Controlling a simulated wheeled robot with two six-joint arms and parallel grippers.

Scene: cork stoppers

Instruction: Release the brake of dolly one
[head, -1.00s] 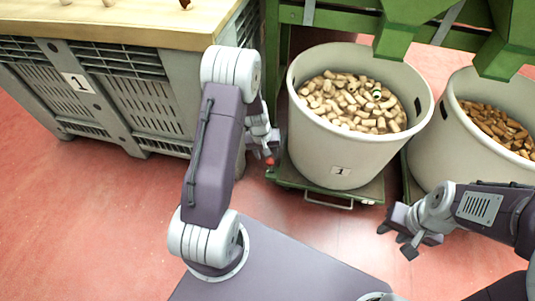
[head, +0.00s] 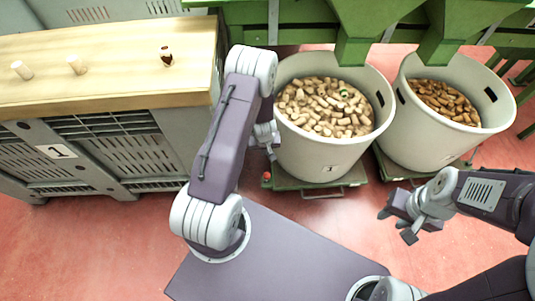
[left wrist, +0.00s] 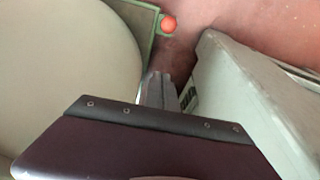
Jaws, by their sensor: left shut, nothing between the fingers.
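Dolly one (head: 290,184) is a low green platform under the grey tub marked 1 (head: 310,152), with a metal handle (head: 322,192) at its front. A red knob (head: 267,176) sits at its front left corner; it also shows in the left wrist view (left wrist: 169,24) beside the green frame. My left gripper (head: 270,152) is partly hidden behind my left arm, between tub and crate. In the left wrist view its fingers (left wrist: 160,88) are shut and empty, apart from the knob. My right gripper (head: 396,225) is open and empty, right of the dolly.
A grey crate (head: 60,175) marked 1 with a wooden top (head: 110,62) holding several corks stands close on the left, leaving a narrow gap. A second tub (head: 425,150) of darker corks stands to the right. Green machinery (head: 295,22) is behind. Red floor in front is clear.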

